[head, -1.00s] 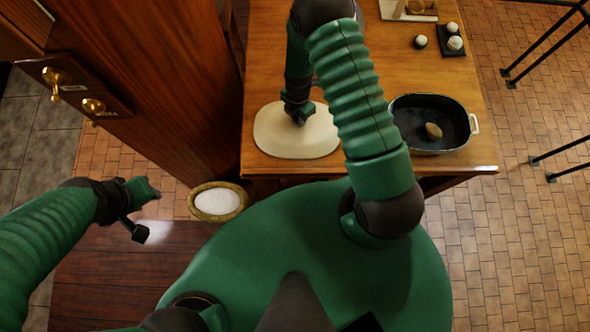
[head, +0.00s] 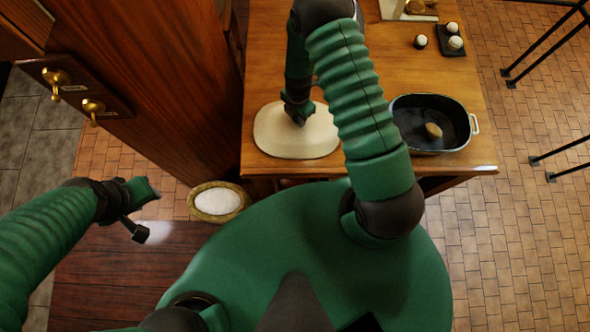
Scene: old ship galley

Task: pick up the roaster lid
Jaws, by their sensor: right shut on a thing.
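The roaster lid (head: 285,142) is a cream, rounded oblong piece at the near left of the wooden table. My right gripper (head: 299,117) is over its middle, pointing down, and shut on the lid, with the grip point largely hidden by the gripper itself. I cannot tell whether the lid touches the table. The dark roaster (head: 473,125) stands open to the right with a brown, potato-like lump (head: 433,131) inside. My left gripper (head: 148,212) is out to the left, away from the table, with its fingers apart and nothing between them.
The wooden table (head: 392,70) holds a dark tray (head: 451,42) with small round pale items at the back right. A basket with white contents (head: 217,201) sits below the table's left corner.

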